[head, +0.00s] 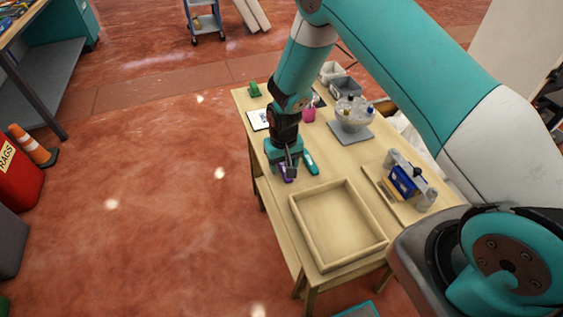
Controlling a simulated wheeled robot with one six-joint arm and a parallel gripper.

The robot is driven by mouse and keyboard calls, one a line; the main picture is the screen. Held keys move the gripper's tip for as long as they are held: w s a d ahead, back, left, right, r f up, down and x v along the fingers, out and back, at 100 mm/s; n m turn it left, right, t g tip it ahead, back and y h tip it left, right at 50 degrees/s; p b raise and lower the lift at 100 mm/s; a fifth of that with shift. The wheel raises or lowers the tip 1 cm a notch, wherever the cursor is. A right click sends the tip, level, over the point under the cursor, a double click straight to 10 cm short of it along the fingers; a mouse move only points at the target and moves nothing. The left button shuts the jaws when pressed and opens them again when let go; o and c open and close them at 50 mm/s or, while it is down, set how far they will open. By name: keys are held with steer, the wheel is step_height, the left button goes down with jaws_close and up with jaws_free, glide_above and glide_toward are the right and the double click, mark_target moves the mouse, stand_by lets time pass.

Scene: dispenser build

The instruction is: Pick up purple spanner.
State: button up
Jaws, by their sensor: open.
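The purple spanner (287,179) lies on the wooden table, near its left edge. Only a small part of it shows, because my gripper covers the rest. My gripper (287,170) points down right over the spanner, with its jaws open. I cannot tell from this view whether the fingers touch the spanner or sit around it.
A teal tool (311,163) lies close to the right of my gripper. An empty wooden tray (338,226) sits in front.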

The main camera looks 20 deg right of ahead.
steer(key=shift+f, duration=0.35)
jaws_close()
steer(key=shift+r, duration=0.1)
step_height(320, 180, up, 20)
steer(key=b, duration=0.1)
steer(key=shift+b, duration=0.35)
steer(key=c, duration=0.7)
jaws_free()
jaws_close()
